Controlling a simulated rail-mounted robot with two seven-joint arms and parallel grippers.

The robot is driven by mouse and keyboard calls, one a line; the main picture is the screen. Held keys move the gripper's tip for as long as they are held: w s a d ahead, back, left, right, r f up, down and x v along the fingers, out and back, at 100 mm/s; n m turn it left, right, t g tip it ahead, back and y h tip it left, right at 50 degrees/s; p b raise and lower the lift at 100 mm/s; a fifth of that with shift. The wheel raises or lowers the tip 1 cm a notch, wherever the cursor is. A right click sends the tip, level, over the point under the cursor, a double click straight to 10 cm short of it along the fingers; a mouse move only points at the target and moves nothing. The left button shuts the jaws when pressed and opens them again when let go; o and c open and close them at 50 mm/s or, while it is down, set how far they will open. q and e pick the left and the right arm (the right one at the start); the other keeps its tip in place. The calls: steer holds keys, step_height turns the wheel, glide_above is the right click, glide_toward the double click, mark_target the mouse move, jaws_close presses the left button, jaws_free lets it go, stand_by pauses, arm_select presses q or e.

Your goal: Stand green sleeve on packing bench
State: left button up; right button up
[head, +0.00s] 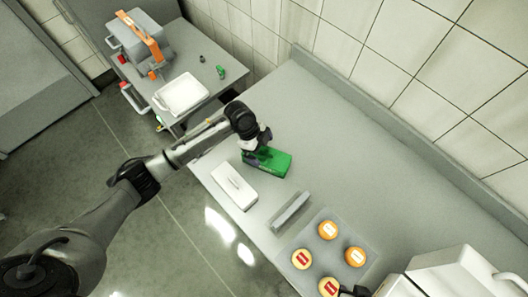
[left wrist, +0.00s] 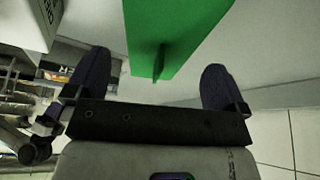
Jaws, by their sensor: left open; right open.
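The green sleeve (head: 273,163) is on the grey packing bench (head: 330,150), just beyond the white box. My left gripper (head: 257,152) is right at its near left end. In the left wrist view the green sleeve (left wrist: 175,32) is large, with an edge reaching between the spread fingers of my left gripper (left wrist: 157,88). The fingers are open, and I see no grip on it. Whether a finger touches it is unclear. A small dark part of my right gripper (head: 356,291) shows at the bottom edge, near the cheese wheels; its fingers are hard to make out.
A white box (head: 234,186) and a grey upright bar (head: 290,211) stand near the bench's front edge. White equipment (head: 455,275) fills the lower right. The bench's middle and back are clear.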

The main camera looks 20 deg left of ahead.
arm_select(q)
steer(key=v, duration=0.8)
steer(key=shift+r, duration=0.15)
stand_by(0.5)
